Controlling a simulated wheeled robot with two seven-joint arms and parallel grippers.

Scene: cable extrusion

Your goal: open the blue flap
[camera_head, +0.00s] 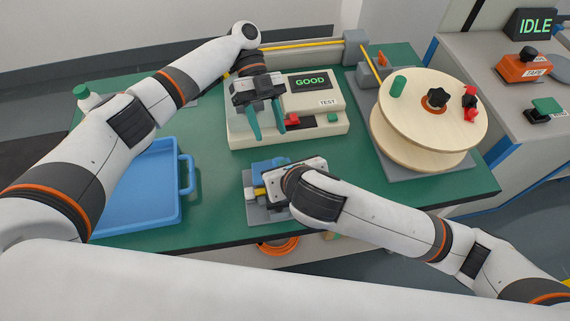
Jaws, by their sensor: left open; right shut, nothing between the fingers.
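A small fixture with a grey base (262,214) stands near the front middle of the green table. A blue part on it, which looks like the blue flap (266,164), shows at its back; I cannot tell how far it is raised. A yellow piece (259,193) sits in the fixture. My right gripper (272,190) is shut and empty over the fixture, and its wrist hides the right side and any contact. My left gripper (266,134) is open and empty, pointing down in front of the tester (328,103), its teal fingers apart.
A blue tray (188,175) lies at the left. A wooden cable reel (415,95) stands at the right. The tester's screen reads GOOD. A grey side bench (480,75) carries an orange unit and a display reading IDLE. Bare table shows between tray and fixture.

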